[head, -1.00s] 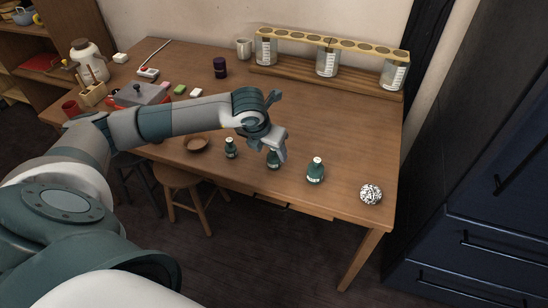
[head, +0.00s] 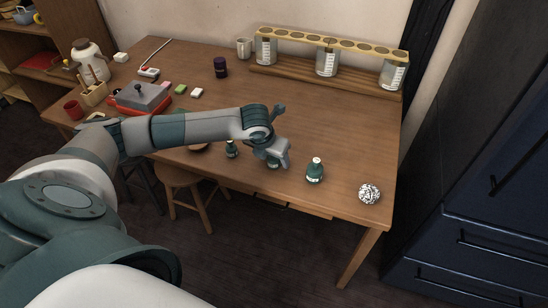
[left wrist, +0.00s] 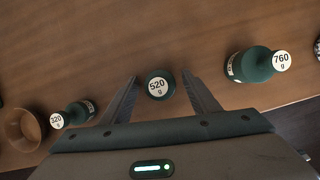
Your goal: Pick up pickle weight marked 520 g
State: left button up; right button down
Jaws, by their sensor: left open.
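The pickle weight marked 520 g (left wrist: 158,84) is dark green with a white round label on top. In the left wrist view it stands between the two fingers of my left gripper (left wrist: 160,92), which is open around it; I cannot tell whether either finger touches it. In the head view my left gripper (head: 272,160) is over this weight and hides most of it. The weight marked 320 g (left wrist: 72,114) is to the left, also in the head view (head: 231,149). The weight marked 760 g (left wrist: 252,65) is to the right, also in the head view (head: 315,171). My right gripper is out of view.
A black-and-white ball (head: 369,194) lies near the right table edge. A wooden bowl (left wrist: 24,128) is left of the 320 g weight. A rack with glass jars (head: 327,62) stands at the back. The table (head: 350,130) between rack and weights is clear.

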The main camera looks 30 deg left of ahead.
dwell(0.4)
pick_arm(q)
grip_shut()
jog(key=shift+r, duration=0.15)
